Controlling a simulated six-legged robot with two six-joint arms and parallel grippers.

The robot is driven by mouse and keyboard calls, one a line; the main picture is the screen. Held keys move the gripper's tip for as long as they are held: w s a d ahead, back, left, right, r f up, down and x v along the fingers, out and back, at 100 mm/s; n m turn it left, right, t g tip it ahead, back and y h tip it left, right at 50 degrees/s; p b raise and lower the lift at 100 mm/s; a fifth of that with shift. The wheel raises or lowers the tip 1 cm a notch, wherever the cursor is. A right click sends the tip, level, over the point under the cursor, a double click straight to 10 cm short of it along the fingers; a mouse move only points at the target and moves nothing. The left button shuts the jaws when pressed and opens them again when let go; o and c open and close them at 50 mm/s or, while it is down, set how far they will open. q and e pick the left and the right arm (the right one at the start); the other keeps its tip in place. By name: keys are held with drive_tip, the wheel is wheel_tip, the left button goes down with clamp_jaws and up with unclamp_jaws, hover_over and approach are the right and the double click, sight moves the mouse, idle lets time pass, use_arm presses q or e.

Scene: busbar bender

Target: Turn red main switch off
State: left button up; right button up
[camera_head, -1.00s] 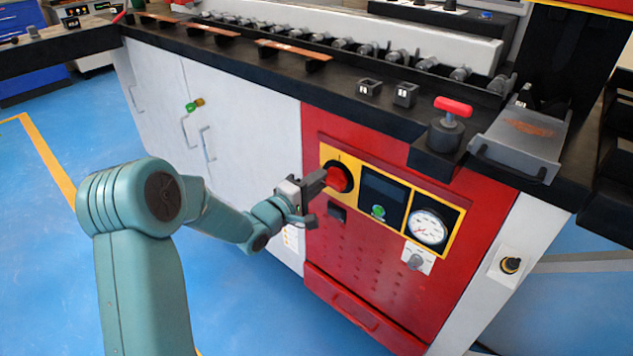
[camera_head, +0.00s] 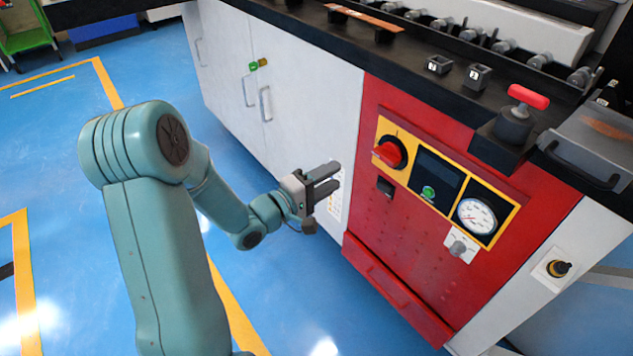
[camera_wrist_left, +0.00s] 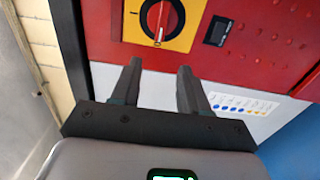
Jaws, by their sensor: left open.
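The red main switch (camera_head: 389,152) is a round knob with a raised grip bar on a yellow plate, on the red front panel (camera_head: 400,225) of the machine. In the head view its grip bar points to the left, about level. It also shows in the left wrist view (camera_wrist_left: 160,18), beyond the fingertips. My left gripper (camera_head: 332,179) is open and empty, to the left of the switch and a little lower, apart from it. Its two fingers also show in the left wrist view (camera_wrist_left: 161,68). My right gripper is in neither view.
Right of the switch are a dark display, a green button (camera_head: 428,192) and a round gauge (camera_head: 477,215). A grey knob (camera_head: 458,247) sits below. A red-handled knob (camera_head: 527,98) stands on the black worktop edge.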

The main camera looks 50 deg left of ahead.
use_arm(q)
drive_tip(key=shift+s+a, duration=0.15)
drive_tip(key=shift+s, duration=1.65)
drive_tip(key=w+d+f+m+g+h, duration=0.1)
drive_tip(key=w+d+f+h, duration=0.2)
drive_tip(key=d, duration=0.4)
drive_tip(key=w+d+f+g+h, duration=0.1)
drive_tip(key=w+d+f+h, duration=0.1)
drive_tip(key=d, duration=0.6)
drive_tip(key=d+f+m+g, duration=0.3)
drive_tip(key=d+f+g, duration=0.2)
drive_tip(key=d+f, duration=0.5)
drive_tip(key=s+d+f+m+g+y, duration=0.2)
drive_tip(key=s+f+m+g, duration=0.8)
drive_tip(key=s+f, duration=0.6)
wheel_tip(320, 180, up, 22)
drive_tip(key=s+m+p, duration=0.1)
drive_tip(key=p, duration=2)
drive_tip(key=shift+s+d+g, duration=0.2)
drive_tip(key=shift+g, duration=0.1)
